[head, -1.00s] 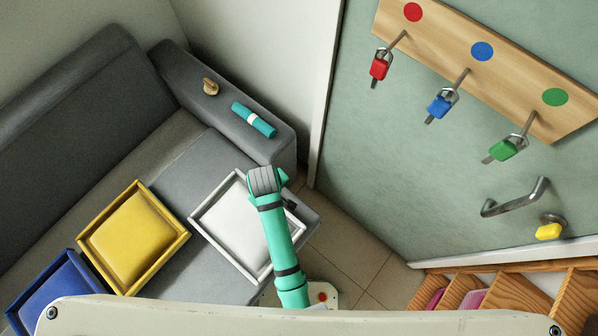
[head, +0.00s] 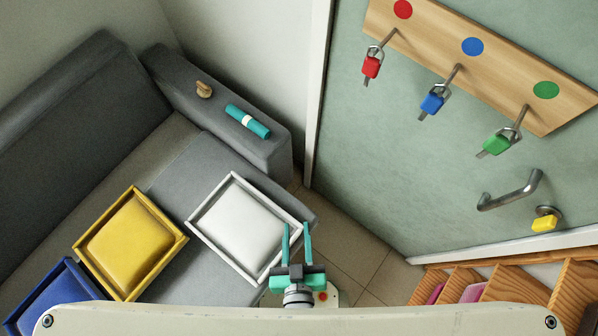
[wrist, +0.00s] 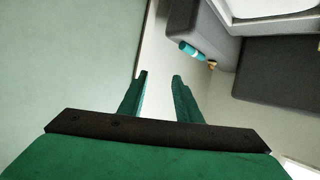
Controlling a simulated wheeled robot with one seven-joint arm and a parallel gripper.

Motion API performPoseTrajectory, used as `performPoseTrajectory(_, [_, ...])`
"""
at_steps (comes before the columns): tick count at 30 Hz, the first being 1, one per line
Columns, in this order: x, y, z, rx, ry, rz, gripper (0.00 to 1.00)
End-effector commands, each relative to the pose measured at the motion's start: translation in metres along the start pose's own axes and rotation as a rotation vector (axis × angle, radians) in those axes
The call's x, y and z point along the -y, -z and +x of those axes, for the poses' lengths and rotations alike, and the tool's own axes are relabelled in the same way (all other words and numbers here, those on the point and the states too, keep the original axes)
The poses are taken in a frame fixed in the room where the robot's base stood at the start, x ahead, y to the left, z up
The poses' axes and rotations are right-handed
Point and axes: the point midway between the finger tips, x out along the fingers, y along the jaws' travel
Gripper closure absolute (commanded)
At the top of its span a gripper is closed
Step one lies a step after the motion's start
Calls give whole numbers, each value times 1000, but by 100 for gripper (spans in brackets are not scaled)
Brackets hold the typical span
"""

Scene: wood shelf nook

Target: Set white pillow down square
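The white pillow (head: 238,226) lies inside a white square frame (head: 212,198) on the grey sofa seat, in the head view. Its edges run about parallel to the frame's sides. My gripper (head: 296,227) is at the frame's lower right side in the picture, its two teal fingers apart with nothing between them. In the wrist view my gripper (wrist: 160,76) also shows open and empty. I cannot tell how high it is above the sofa.
A yellow pillow (head: 130,243) in a yellow frame and a blue one (head: 55,298) lie left on the sofa. The armrest (head: 215,105) holds a teal roll (head: 248,121) and a small tan object (head: 203,89). Keys hang on the green door (head: 400,180) at right.

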Motion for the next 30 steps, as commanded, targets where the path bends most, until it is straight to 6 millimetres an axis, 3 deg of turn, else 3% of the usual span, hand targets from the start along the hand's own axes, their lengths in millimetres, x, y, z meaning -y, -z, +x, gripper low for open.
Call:
performPoseTrajectory(3, [-5,25,-28,-76,-26,46,69])
performPoseTrajectory(9, [-8,48,-48,-147,-43,81,69])
performPoseTrajectory(30, [-8,49,-48,-151,-43,82,69])
